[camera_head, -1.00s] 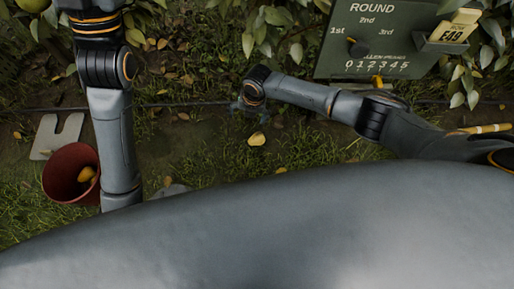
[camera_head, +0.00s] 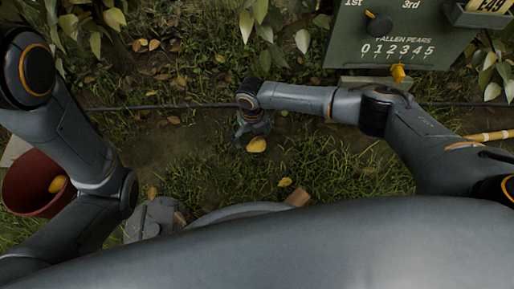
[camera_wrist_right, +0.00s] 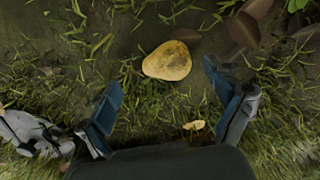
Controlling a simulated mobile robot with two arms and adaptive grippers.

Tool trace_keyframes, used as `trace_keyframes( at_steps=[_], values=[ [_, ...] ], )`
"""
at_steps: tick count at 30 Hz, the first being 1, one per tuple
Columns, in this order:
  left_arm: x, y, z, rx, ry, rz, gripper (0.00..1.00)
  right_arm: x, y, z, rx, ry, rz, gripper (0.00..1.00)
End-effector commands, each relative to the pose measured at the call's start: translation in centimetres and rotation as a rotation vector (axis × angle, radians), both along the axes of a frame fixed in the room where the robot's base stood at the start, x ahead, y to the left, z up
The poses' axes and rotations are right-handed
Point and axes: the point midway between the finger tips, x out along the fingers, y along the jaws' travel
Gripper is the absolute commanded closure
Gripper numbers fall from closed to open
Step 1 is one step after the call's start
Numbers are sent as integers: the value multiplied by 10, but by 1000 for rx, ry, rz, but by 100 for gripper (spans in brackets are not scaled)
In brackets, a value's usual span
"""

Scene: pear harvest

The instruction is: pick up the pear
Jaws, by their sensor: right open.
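A yellow pear (camera_head: 256,145) with a brownish patch lies on the ground in the head view, just below my right gripper (camera_head: 252,128). In the right wrist view the pear (camera_wrist_right: 167,61) lies on bare soil and grass, ahead of and roughly between the two fingertips. My right gripper (camera_wrist_right: 162,80) is open and empty, its blue-grey fingers spread apart. It points down toward the pear; whether it touches it cannot be told. My left arm shows at the left of the head view, but its gripper does not show clearly.
A dark red bucket (camera_head: 28,205) with a yellow fruit (camera_head: 57,184) inside stands at left, partly behind my left arm. A green score board (camera_head: 405,35) stands at upper right. A dark hose (camera_head: 175,106) crosses the ground. Yellow leaves and leafy branches lie around.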

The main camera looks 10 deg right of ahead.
Motion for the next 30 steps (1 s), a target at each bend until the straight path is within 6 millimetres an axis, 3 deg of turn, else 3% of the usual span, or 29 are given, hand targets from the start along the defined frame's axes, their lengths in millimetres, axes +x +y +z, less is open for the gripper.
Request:
trace_keyframes(
  at_steps=[7, 18, 26, 30],
  values=[
    [-3, 0, -9, 0, -7, 0, 60, -1, -2, -13, 0, 0, -1, 9],
    [-3, 0, -52, 1, -8, 1, 60, -5, -9, -57, 0, -1, -2, 9],
    [-2, 0, -51, 0, -6, 0, 60, -5, -9, -57, 0, -1, -2, 9],
    [-2, 0, -51, 0, -6, 0, 60, -5, -9, -57, 0, -1, -2, 34]
  ],
)
